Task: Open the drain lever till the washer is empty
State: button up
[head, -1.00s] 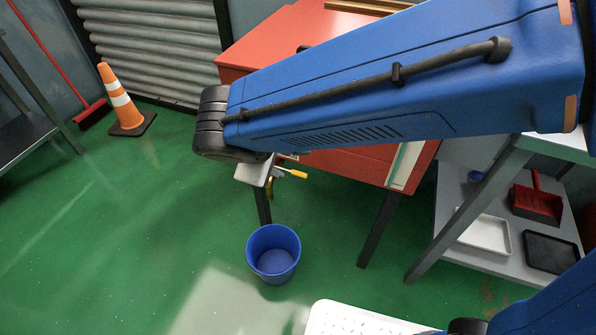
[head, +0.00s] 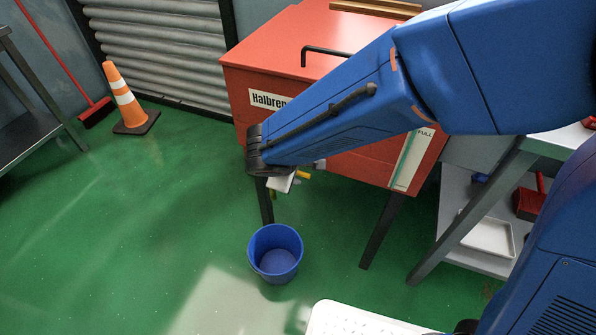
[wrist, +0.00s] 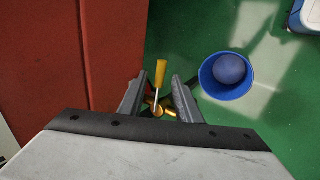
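The red washer (head: 270,68) stands on dark legs, with a black handle on its lid and a sight gauge (head: 411,160) marked FULL. The drain lever has a yellow handle (head: 303,174); it shows in the wrist view (wrist: 160,73) with brass fittings (wrist: 158,110) at its lower end. My gripper (wrist: 158,90) is open, its fingers apart on either side of the lever in that view. I cannot tell whether they touch it. In the head view my wrist hides most of the valve. A blue bucket (head: 275,238) stands on the floor below; no stream shows.
A shelf cart (head: 466,226) with a white tray (head: 487,236) and a red dustpan (head: 528,203) stands at right. An orange cone (head: 124,95) and a red broom (head: 97,111) are at the far left. The green floor left of the bucket is clear.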

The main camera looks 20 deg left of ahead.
jog(key=shift+f, duration=0.1)
jog(key=shift+c, duration=0.3)
grip_shut()
jog(key=shift+a, duration=0.1)
jog(key=s+a+m+g+h, duration=0.4)
jog(key=a+m, duration=0.5)
jog(key=m, duration=0.9)
jog(key=shift+s+a+g+h, duration=0.2)
jog(key=shift+g+h, duration=0.9)
jog(key=shift+g, duration=0.6)
